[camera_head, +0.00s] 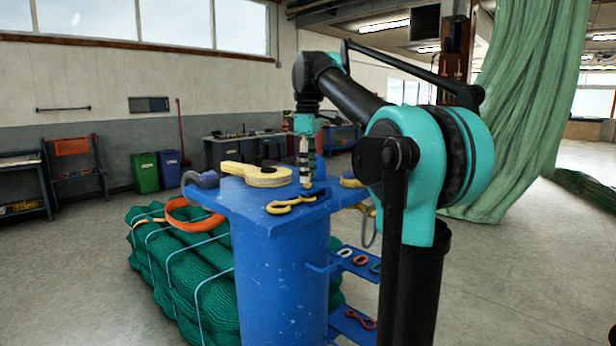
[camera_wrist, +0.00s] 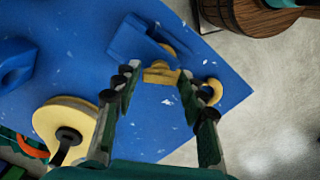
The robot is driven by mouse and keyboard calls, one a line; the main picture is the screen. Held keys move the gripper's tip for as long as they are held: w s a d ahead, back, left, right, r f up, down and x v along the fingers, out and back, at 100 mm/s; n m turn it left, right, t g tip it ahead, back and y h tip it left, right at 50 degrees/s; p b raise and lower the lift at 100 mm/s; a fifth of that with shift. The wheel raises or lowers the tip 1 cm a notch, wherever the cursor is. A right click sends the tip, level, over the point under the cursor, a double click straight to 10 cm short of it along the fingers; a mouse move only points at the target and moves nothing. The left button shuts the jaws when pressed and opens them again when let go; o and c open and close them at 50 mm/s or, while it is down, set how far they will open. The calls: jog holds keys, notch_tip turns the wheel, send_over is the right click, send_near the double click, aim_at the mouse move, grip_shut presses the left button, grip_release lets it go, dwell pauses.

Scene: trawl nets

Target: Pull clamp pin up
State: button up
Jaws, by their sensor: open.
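My gripper (camera_wrist: 160,80) points down over the top of the blue stand (camera_head: 262,222), its fingers apart. It also shows in the head view (camera_head: 307,183). Between and just beyond the fingertips, the wrist view shows a blue clamp block (camera_wrist: 138,42) and a yellow piece (camera_wrist: 160,73). The yellow piece lies between the tips, with no clear contact. A curved yellow hook (camera_wrist: 212,92) lies beside the right finger; it also shows in the head view (camera_head: 290,205). I cannot clearly tell the clamp pin from these yellow parts, and the fingers partly cover them.
A yellow, round-ended piece (camera_head: 262,175) lies on the stand behind the hook. An orange loop (camera_head: 190,222) hangs at the left edge over green netting (camera_head: 185,265). Small links lie on side shelves (camera_head: 358,264). Open floor (camera_head: 510,280) is at the right.

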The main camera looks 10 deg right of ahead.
jog(key=shift+f, duration=0.75)
jog(key=shift+c, duration=0.4)
grip_shut()
